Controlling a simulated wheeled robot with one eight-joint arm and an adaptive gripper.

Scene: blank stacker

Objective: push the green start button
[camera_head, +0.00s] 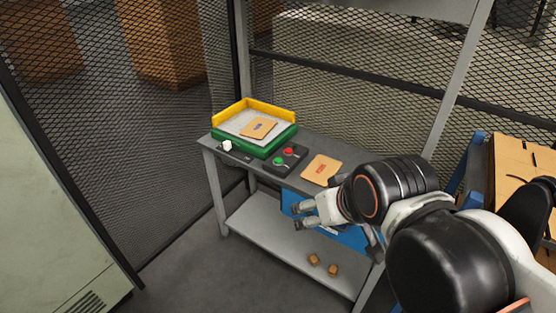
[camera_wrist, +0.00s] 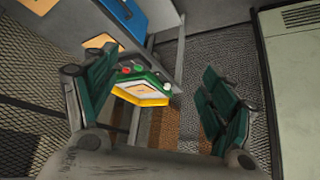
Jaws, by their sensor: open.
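The green start button (camera_head: 279,161) sits on a small dark control box (camera_head: 270,167) on the grey table, beside a red button (camera_head: 289,152). In the wrist view the green button (camera_wrist: 122,70) shows small between my fingers, close to the left one. My gripper (camera_head: 299,215) is open and empty, in front of the table's front edge, to the right of and nearer than the box in the head view. It also shows in the wrist view (camera_wrist: 150,98), fingers wide apart. It is apart from the button.
A green tray with a yellow rim (camera_head: 268,106) holds a tan card behind the box. Another tan card (camera_head: 321,169) lies right of the box. Wooden blocks (camera_head: 314,259) lie on the lower shelf. Mesh fencing (camera_head: 180,100) stands behind.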

